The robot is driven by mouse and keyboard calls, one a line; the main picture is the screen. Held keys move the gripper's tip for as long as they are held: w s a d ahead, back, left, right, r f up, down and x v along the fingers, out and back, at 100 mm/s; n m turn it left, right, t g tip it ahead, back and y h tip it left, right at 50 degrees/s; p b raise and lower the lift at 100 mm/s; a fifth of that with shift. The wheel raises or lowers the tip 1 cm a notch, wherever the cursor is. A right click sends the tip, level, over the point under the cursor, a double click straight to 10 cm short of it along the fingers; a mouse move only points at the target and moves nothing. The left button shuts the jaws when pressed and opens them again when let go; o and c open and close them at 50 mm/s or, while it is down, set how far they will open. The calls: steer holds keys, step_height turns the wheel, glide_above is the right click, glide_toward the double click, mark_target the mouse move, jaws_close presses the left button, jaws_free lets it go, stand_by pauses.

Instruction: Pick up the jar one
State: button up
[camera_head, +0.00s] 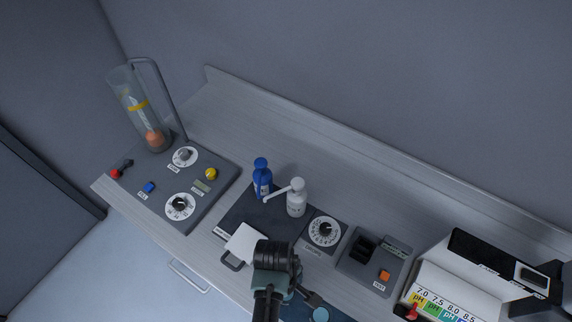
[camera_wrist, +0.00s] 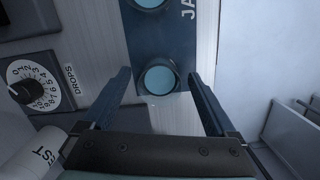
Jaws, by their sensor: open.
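A small round jar (camera_wrist: 160,77) with a pale blue top stands on a dark blue rack (camera_wrist: 165,40) marked with letters starting "JA". A second jar (camera_wrist: 150,3) is cut off at the top edge of the wrist view. No number shows, so I cannot tell which is jar one. My gripper (camera_wrist: 157,75) is open, with one finger on each side of the nearer jar. The gap between the fingers looks empty of contact. In the head view a jar (camera_head: 320,314) shows at the bottom edge, beside my gripper, and my arm hides part of the rack.
A dial (camera_wrist: 35,87) labelled DROPS is left of my gripper in the wrist view. On the bench, blue (camera_head: 262,180) and white (camera_head: 297,200) bottles stand behind my arm. A test box (camera_head: 372,262) and a pH chart (camera_head: 440,305) are to the right. A control panel (camera_head: 215,195) is left.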

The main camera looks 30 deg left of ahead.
steer(key=shift+f, duration=0.35)
steer(key=shift+c, duration=0.2)
jaws_close()
steer(key=shift+r, duration=0.1)
